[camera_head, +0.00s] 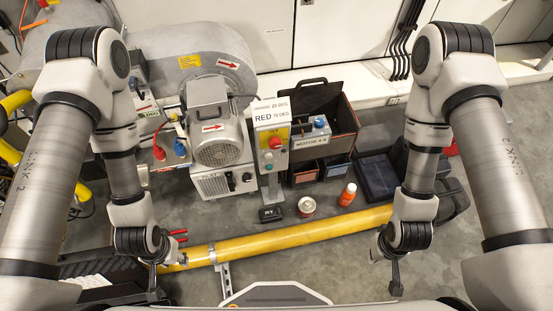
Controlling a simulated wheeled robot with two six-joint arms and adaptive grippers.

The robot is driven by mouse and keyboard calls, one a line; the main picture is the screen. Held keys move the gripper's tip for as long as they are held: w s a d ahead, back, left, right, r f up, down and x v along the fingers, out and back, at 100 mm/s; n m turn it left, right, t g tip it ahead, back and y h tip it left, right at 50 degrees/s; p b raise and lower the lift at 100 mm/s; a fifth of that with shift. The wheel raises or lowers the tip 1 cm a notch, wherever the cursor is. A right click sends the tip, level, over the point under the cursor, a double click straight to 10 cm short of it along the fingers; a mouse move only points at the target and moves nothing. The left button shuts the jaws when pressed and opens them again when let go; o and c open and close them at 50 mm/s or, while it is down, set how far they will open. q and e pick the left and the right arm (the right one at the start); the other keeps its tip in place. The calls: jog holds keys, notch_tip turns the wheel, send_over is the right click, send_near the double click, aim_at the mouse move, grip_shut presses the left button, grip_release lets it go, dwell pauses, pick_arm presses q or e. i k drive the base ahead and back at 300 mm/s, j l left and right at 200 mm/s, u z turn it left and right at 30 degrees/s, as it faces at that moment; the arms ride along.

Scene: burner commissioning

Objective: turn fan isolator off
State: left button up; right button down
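A grey control post (271,148) stands in the middle, with a red knob on a yellow plate (275,141) and green and other buttons below it. Its top label reads "RED 70 DEG". A grey box labelled "MOTOR 4 A" (311,140) stands to its right. Which one is the fan isolator I cannot tell; no label naming it is readable. The fan motor (219,140) and grey fan housing (195,60) stand behind left. My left gripper (153,284) hangs at lower left, and my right gripper (396,278) at lower right. Both are apart from the post, and their fingers are unclear.
A yellow pipe (270,243) crosses the floor before the post. A metal can (306,207) and an orange bottle (348,194) stand behind it. A black open case (330,105) is behind right. Red-handled pliers (177,234) lie near my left gripper.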

aim_at(275, 143)
jog(key=k+l, duration=0.2)
jog(key=k+l+z, duration=0.1)
jog(key=l, duration=0.3)
jog(key=k+l, duration=0.25)
jog(key=l+z, duration=0.05)
jog(key=l, duration=0.05)
